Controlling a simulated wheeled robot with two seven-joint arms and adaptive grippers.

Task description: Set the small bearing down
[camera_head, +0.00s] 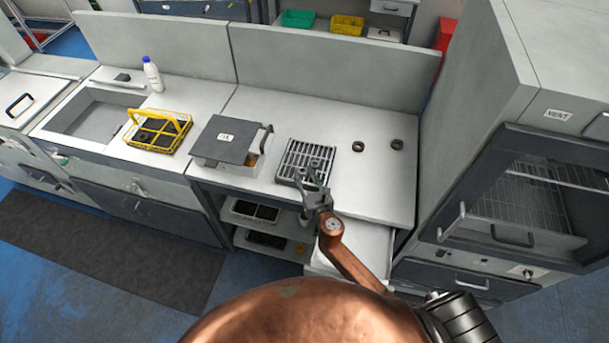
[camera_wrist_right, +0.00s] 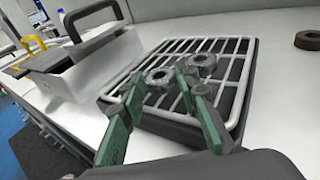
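A wire rack (camera_head: 293,157) over a dark tray stands on the counter; it fills the middle of the right wrist view (camera_wrist_right: 243,85). Two small grey bearings lie flat on its bars. The nearer bearing (camera_wrist_right: 160,77) shows between my green fingertips, and the other bearing (camera_wrist_right: 203,62) lies just beyond the right-hand finger. My right gripper (camera_head: 315,180) is over the rack's near edge; in the wrist view its fingers (camera_wrist_right: 162,82) stand apart, with a gap visible beside the nearer bearing. Contact with it cannot be told. My left gripper is out of view.
Two dark rings, one left (camera_head: 358,146) and one right (camera_head: 397,144), lie on the counter right of the rack. A lidded grey box (camera_head: 225,138) stands close on the left, with a yellow-handled basket (camera_head: 157,130) beyond. An oven cabinet (camera_head: 520,190) bounds the right.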

